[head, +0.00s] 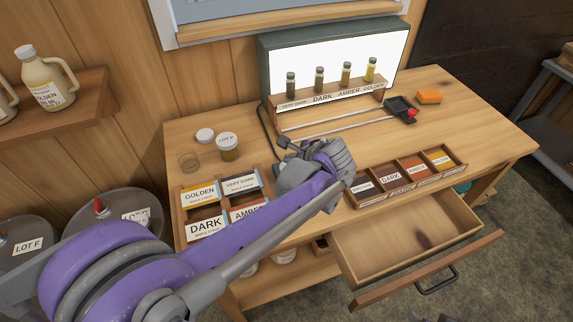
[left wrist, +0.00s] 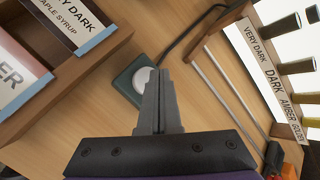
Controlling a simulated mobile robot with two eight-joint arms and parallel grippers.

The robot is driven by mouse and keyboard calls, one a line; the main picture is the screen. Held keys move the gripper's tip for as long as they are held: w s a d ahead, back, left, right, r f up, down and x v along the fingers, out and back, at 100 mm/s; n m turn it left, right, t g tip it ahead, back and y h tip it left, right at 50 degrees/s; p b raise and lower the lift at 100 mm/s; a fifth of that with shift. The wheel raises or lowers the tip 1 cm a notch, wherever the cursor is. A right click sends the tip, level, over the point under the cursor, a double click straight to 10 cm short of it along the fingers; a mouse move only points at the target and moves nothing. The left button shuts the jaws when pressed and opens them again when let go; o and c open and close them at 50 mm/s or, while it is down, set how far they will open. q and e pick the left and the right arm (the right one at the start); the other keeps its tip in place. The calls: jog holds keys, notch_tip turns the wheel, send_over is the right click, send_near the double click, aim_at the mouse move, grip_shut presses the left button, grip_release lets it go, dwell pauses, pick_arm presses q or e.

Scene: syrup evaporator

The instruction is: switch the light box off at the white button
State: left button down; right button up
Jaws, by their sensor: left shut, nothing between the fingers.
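The light box (head: 276,58) stands at the back of the table, and its front panel glows bright white. It also shows at the right edge of the left wrist view (left wrist: 268,12). The white button (left wrist: 145,79) is round and sits on a small dark green switch box (left wrist: 126,84), with a dark cable leading away. My left gripper (head: 284,147) is shut and empty. In the left wrist view its fingertips (left wrist: 161,73) overlap the button's right side; I cannot tell whether they touch it. My right gripper is not in view.
Several sample vials stand on a labelled rack (head: 330,95) before the light box. A label tray (head: 181,225) lies left of the switch, a divided tray (head: 408,180) right. A drawer (head: 400,240) is open at the front.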

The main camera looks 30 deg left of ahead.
pick_arm(q)
jog(key=shift+f, duration=0.1)
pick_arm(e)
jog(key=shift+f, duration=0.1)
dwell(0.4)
pick_arm(q)
jog(key=shift+f+b, duration=0.3)
jog(key=shift+f, duration=0.1)
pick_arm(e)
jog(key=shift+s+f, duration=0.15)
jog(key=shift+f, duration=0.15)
pick_arm(q)
jog(key=shift+f, duration=0.3)
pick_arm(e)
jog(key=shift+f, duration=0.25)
pick_arm(q)
jog(key=shift+r, duration=0.2)
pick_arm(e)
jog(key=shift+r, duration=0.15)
pick_arm(q)
jog(key=shift+r, duration=0.6)
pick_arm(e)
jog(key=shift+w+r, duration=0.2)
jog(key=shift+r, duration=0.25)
pick_arm(q)
jog(key=shift+p, duration=0.3)
